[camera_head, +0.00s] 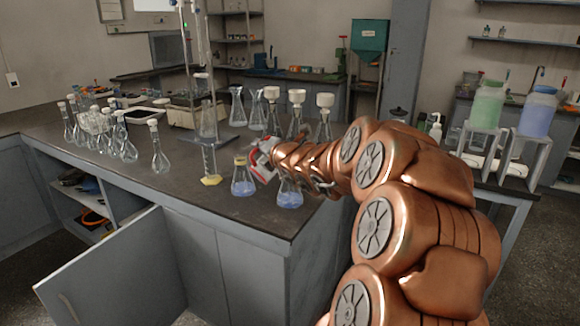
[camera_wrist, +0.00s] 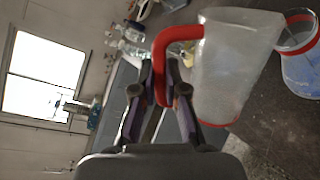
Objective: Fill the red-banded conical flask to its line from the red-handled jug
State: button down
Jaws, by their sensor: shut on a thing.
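My gripper (camera_wrist: 168,88) is shut on the red handle (camera_wrist: 166,62) of a translucent jug (camera_wrist: 228,70). The jug (camera_head: 262,162) is strongly tilted in the head view, off the bench. Its lip is close to the red-banded conical flask (camera_wrist: 303,68), at the right edge of the wrist view. Whether lip and flask touch, I cannot tell. That flask holds blue liquid and appears to be the flask (camera_head: 290,198) partly hidden under my gripper (camera_head: 268,160) in the head view. No stream of liquid is clearly visible, and the fill line cannot be made out.
A yellow-banded flask (camera_head: 243,184) with blue liquid stands just left of the jug. A measuring cylinder (camera_head: 210,163) with a yellow base is further left. Several funnel-topped flasks (camera_head: 296,112) stand behind. The dark bench top (camera_head: 265,218) is clear toward its front edge.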

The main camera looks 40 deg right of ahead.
aim_at(253, 163)
dwell(0.7)
jog(key=f+b, duration=0.1)
jog(key=b, duration=0.2)
jog(key=a+f+n+b, duration=0.1)
jog(key=b, duration=0.3)
jog(key=f+n+b, duration=0.1)
jog(key=b, duration=0.3)
jog(key=shift+w+a+h, duration=0.1)
jog(key=shift+a+h, duration=0.15)
jog(key=shift+h, duration=0.05)
jog(key=a+f+n+b, duration=0.1)
jog(key=b, duration=0.4)
jog(key=shift+f+n, duration=0.3)
jog(key=shift+n, duration=0.1)
jog(key=shift+r, duration=0.25)
jog(key=a+f+n+t+h+b, duration=0.1)
jog(key=a+f+n+b, duration=0.4)
jog(key=b, duration=1.3)
notch_tip(253, 163, down, 2)
jog(key=shift+w+a+f+n+t, duration=0.2)
jog(key=shift+w+n+t, duration=0.1)
jog(key=shift+n, duration=0.3)
jog(key=shift+a+f, duration=0.1)
jog(key=shift+f, duration=0.15)
